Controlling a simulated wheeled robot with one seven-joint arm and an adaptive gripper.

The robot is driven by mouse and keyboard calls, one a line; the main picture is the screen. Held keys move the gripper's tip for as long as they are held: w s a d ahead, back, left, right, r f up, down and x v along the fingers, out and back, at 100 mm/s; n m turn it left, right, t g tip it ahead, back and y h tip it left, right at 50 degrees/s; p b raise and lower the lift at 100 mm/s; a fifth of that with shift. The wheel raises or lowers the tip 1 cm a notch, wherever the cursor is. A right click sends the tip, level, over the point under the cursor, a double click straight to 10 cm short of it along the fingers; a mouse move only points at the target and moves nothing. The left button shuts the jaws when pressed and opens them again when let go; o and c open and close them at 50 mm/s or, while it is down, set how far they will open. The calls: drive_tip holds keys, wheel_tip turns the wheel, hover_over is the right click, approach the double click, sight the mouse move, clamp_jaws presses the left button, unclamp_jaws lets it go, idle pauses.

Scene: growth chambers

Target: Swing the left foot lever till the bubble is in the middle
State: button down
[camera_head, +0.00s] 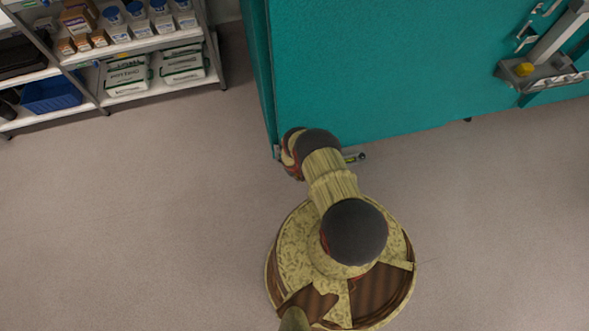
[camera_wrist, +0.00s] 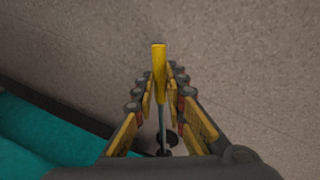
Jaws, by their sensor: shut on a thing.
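The foot lever (camera_wrist: 159,58) has a yellow grip and a thin blue-grey rod in the wrist view. It runs between the two fingers of my gripper (camera_wrist: 161,82), which is shut on it. The yellow end sticks out past the fingertips. A dark round part, perhaps the foot, shows at the rod's lower end. In the head view my arm hides the lever and the gripper. A small level-like bar (camera_head: 355,157) with a yellowish-green spot lies by the cabinet's lower edge, right of my arm. It is too small to tell where the bubble is.
The teal chamber (camera_head: 400,70) stands in front of me, and its side shows at lower left in the wrist view. A tray (camera_head: 545,82) is mounted on its front at right. Shelving (camera_head: 150,45) with boxes and bottles stands at upper left. The grey floor (camera_head: 130,220) is clear at left.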

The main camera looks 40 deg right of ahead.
drive_tip(key=shift+w+d, duration=0.1)
drive_tip(key=shift+d, duration=0.05)
drive_tip(key=c, duration=1.8)
unclamp_jaws()
drive_tip(key=shift+r, duration=0.1)
drive_tip(key=shift+r, duration=0.8)
drive_tip(key=shift+a+r, duration=0.4)
drive_tip(key=shift+r, duration=1.25)
drive_tip(key=shift+a+r, duration=0.4)
drive_tip(key=shift+r, duration=1.25)
drive_tip(key=shift+a+r, duration=0.4)
drive_tip(key=shift+r, duration=1.25)
